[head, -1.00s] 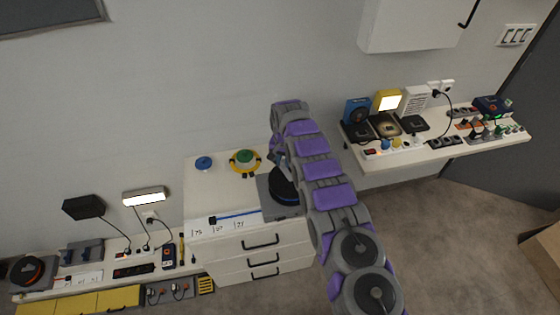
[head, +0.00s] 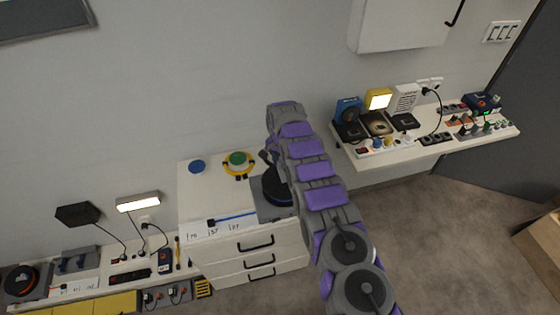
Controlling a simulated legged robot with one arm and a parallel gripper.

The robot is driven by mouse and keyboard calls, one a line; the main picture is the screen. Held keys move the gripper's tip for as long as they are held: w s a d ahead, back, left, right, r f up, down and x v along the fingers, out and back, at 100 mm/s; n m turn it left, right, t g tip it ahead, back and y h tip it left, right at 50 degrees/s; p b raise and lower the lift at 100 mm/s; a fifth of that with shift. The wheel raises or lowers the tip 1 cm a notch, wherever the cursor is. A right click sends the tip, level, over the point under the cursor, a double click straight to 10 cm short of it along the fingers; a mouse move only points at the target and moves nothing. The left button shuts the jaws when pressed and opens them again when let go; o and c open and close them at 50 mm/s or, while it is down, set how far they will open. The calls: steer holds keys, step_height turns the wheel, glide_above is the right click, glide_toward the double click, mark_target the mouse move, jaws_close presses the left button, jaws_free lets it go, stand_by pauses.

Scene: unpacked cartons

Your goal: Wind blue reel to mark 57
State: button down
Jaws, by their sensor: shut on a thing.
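The blue reel (head: 276,187) is a dark drum on a grey base at the right end of the white cabinet top. A blue strip (head: 236,216) runs left from it along a white scale (head: 220,227) at the cabinet's front edge. The strip's black end (head: 210,222) lies close to the middle mark, which seems to read 57. My gripper (head: 267,157) is at the reel's upper edge, shut, apparently on its crank handle. The fingertips and the handle are small and partly hidden by my arm, which also covers the reel's right side.
A blue button (head: 197,167) and a green knob with a yellow ring (head: 238,160) stand on the cabinet behind. Another reel with orange (head: 20,280) is on the low left bench. A shelf of devices (head: 430,135) is on the right. Grey floor is clear in front.

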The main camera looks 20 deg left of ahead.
steer(key=c, duration=0.9)
jaws_free()
steer(key=shift+a, duration=0.15)
steer(key=shift+r, duration=0.1)
steer(key=shift+r, duration=0.3)
step_height(320, 180, up, 16)
steer(key=p, duration=0.6)
steer(key=shift+w+r, duration=0.2)
steer(key=shift+r, duration=0.05)
steer(key=shift+a, duration=0.1)
